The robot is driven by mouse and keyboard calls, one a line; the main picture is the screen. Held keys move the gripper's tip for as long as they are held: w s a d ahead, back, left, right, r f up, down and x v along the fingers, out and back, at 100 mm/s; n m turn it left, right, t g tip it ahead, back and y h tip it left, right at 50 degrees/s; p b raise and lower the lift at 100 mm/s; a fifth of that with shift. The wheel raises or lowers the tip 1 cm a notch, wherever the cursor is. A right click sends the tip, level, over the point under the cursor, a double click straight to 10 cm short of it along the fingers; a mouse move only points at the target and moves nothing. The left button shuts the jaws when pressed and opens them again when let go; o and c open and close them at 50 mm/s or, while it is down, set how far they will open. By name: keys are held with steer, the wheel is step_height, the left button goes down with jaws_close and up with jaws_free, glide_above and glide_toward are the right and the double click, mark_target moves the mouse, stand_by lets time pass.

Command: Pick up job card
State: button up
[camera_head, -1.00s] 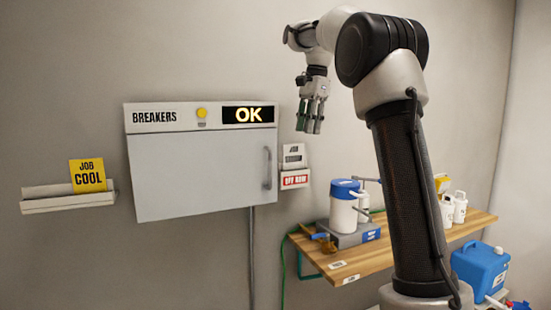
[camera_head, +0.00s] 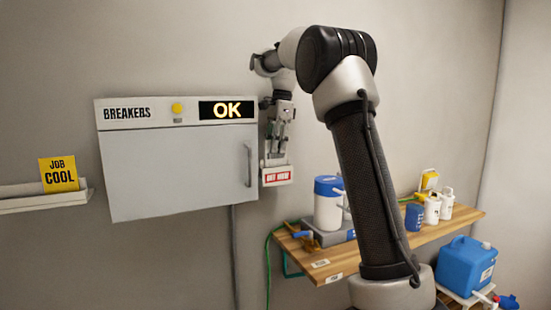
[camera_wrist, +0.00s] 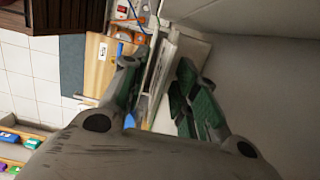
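A yellow card reading "JOB COOL" (camera_head: 59,174) stands in a white wall tray (camera_head: 45,203) left of the breaker cabinet. A small wall holder with a red-and-white label (camera_head: 277,176) is fixed right of the cabinet. My gripper (camera_head: 275,150) points down just above this holder and covers the card there in the head view. In the wrist view my gripper (camera_wrist: 160,85) has its green-padded fingers apart, with pale upright edges (camera_wrist: 165,65) between them. I cannot tell the card from the holder there, or whether a finger touches either.
The breaker cabinet (camera_head: 180,170) with an "OK" display is close left of my gripper. A wooden shelf (camera_head: 385,247) below right carries a blue-lidded canister (camera_head: 328,208) and several bottles. A blue container (camera_head: 467,263) stands lower right. The wall between tray and cabinet is clear.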

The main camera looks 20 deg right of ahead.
jaws_close()
steer(key=shift+r, duration=0.1)
